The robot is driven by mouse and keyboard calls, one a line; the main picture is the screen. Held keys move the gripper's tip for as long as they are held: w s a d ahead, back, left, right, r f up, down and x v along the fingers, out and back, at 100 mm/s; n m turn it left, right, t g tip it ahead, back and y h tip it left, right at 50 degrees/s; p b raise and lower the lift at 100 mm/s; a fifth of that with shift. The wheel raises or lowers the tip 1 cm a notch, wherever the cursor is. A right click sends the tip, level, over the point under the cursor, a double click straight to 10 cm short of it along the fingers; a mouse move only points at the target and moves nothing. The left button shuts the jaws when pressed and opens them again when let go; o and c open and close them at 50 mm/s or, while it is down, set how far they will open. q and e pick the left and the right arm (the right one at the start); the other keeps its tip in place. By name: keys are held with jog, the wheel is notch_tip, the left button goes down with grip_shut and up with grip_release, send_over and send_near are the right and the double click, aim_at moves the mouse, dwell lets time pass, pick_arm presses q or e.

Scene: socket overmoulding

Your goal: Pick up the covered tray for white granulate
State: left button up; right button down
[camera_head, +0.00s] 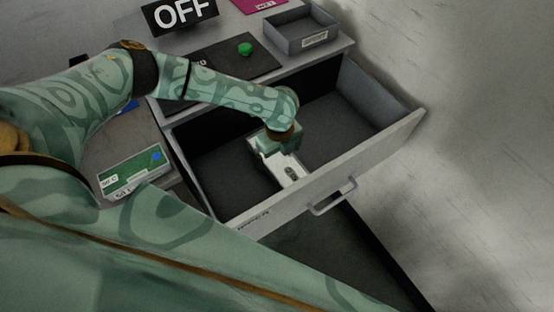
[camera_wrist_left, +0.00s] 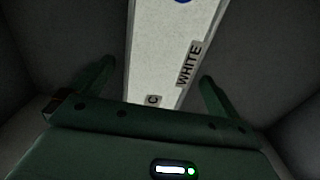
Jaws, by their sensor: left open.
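The covered tray for white granulate (camera_wrist_left: 170,60) is a long pale box with a "WHITE" label, lying in the open drawer. In the head view its pale end (camera_head: 290,171) shows just below my left gripper (camera_head: 277,150), and the rest is hidden under the hand. In the left wrist view my left gripper (camera_wrist_left: 155,85) is open, with one finger on each side of the tray's near end. I cannot tell whether the fingers touch it. My right gripper is not in view.
The open drawer (camera_head: 385,137) has raised walls and a front handle (camera_head: 333,197). On the worktop are a grey open bin (camera_head: 300,28), a dark mat with a green object (camera_head: 245,49) and an "OFF" sign (camera_head: 180,14). A green labelled tray (camera_head: 133,172) lies at left.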

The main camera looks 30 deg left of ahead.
aim_at(279, 158)
pick_arm(q)
notch_tip(279, 158, down, 4)
jog(key=shift+r+b, duration=0.15)
jog(key=shift+b, duration=0.3)
jog(key=shift+w+r, duration=0.1)
jog(key=shift+r, duration=0.05)
jog(key=c, duration=1.4)
